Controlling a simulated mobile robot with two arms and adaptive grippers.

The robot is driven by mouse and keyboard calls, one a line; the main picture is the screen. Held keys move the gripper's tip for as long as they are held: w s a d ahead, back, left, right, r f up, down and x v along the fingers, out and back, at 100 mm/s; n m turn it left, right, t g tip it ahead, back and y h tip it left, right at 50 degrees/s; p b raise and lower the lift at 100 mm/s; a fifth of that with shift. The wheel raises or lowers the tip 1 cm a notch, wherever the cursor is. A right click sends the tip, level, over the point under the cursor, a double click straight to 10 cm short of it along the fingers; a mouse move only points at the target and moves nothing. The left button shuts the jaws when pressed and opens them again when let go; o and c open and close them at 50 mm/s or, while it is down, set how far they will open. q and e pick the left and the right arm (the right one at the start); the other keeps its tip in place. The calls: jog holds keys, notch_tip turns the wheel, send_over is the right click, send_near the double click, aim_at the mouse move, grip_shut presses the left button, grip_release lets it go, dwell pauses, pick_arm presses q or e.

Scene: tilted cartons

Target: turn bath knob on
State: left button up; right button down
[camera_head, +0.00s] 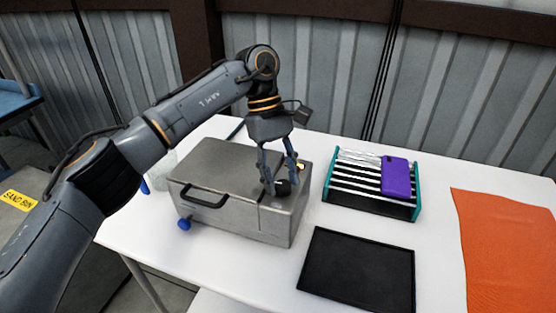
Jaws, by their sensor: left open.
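The bath is a grey metal box (228,217) on the white table, with a black handle (203,200) on its front and a blue tap (184,224) low at the left. A small black knob (283,188) sits on its top at the right end. My left gripper (283,184) points down over the knob, open, with one finger to each side of it. Whether the fingers touch the knob cannot be told. The fingers partly hide the knob. My right gripper is not in view.
Right of the bath stands a rack (349,187) with teal ends and a purple phone-like object (396,177) on it. A black tray (357,270) lies in front, an orange cloth (505,245) at the far right. White table (437,262) is bare between tray and cloth.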

pick_arm(q)
jog(key=v, duration=1.1)
jog(key=shift+w+r, duration=0.2)
jog(key=shift+r, duration=0.1)
jog(key=shift+a, duration=0.1)
